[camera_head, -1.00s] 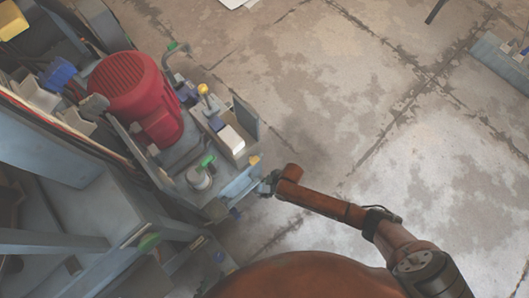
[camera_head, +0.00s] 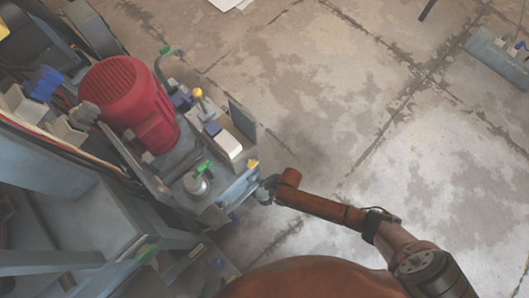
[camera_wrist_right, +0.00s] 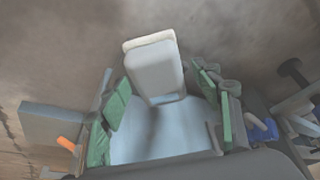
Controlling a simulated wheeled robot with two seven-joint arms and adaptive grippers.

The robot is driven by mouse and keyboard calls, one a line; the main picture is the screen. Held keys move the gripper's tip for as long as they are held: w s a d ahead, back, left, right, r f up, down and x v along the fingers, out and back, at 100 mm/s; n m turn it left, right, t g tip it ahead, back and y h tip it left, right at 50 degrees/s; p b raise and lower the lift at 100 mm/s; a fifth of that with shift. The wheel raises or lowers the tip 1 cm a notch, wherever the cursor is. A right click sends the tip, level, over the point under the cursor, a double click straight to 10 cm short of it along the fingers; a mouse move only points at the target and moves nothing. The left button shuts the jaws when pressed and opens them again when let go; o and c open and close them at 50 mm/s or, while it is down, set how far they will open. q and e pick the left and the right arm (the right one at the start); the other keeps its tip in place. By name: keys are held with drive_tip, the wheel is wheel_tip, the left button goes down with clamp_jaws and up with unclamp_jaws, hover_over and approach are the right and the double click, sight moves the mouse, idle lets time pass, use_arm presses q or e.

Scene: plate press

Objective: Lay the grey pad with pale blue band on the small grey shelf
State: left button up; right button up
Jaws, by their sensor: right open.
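My right gripper (camera_head: 267,189) is at the end of the brown arm, close to the pale blue-grey ledge (camera_head: 238,190) on the machine's near side. In the right wrist view its green fingers (camera_wrist_right: 165,100) stand wide apart. A grey rounded block (camera_wrist_right: 155,70) with a pale far edge shows between and beyond them, over a pale blue surface (camera_wrist_right: 160,135). It looks like the pad, but I cannot clearly make out its band or whether a finger touches it. I cannot tell for sure which surface is the small grey shelf. My left gripper is out of view.
The machine carries a red motor (camera_head: 128,100), a white block (camera_head: 228,145), a grey round part with a green handle (camera_head: 197,182) and a yellow knob (camera_head: 197,93). A blue-grey frame (camera_head: 60,215) fills the lower left. The concrete floor (camera_head: 380,100) at right is largely clear.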

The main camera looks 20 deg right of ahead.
sight(264, 192)
drive_tip(key=shift+r, duration=0.1)
